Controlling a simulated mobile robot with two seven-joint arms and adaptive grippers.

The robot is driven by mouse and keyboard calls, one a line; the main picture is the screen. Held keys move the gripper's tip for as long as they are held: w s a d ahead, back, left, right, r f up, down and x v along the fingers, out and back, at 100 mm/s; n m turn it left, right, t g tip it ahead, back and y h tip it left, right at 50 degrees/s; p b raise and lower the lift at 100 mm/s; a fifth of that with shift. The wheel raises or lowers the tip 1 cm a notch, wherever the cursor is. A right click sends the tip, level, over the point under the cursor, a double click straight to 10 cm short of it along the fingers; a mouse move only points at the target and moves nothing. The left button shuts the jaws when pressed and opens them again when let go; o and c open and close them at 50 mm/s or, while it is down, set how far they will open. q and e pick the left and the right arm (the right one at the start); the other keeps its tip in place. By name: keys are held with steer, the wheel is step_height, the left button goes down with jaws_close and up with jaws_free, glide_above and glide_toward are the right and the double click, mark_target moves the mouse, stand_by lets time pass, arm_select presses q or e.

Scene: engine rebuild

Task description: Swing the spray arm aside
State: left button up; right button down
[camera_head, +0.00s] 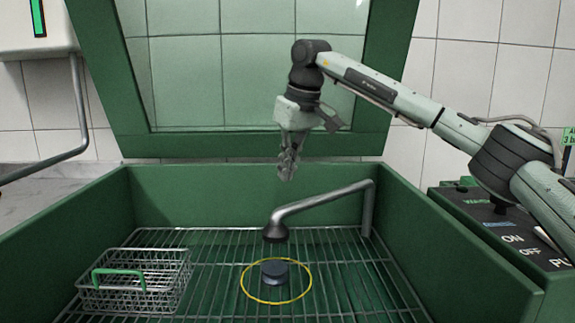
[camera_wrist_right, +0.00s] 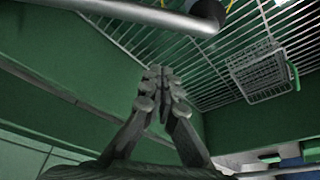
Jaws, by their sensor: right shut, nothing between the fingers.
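The spray arm (camera_head: 325,203) is a bent grey metal pipe with a dark nozzle (camera_head: 275,231). It rises at the back right of the green washer tub, and its nozzle hangs over the rack near a yellow ring. In the right wrist view the pipe (camera_wrist_right: 150,15) crosses the top of the picture. My right gripper (camera_head: 287,172) points down above the tub, behind and above the spray arm and apart from it. Its fingers (camera_wrist_right: 158,75) are shut and empty. My left gripper is not in view.
A wire basket (camera_head: 135,285) with a green handle sits on the rack at left. A dark round part (camera_head: 275,272) lies inside the yellow ring (camera_head: 248,290). The open green lid (camera_head: 95,70) stands behind, and a control box (camera_head: 500,235) is at right.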

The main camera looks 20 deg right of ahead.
steer(key=shift+s+d+f, duration=0.1)
steer(key=shift+s+f, duration=0.2)
steer(key=shift+f, duration=0.6)
steer(key=shift+s+d+f, duration=0.1)
steer(key=shift+s+f, duration=0.15)
steer(key=shift+f, duration=0.7)
steer(key=shift+s+d+f, duration=0.1)
steer(key=shift+s+f, duration=0.2)
steer(key=shift+f, duration=0.6)
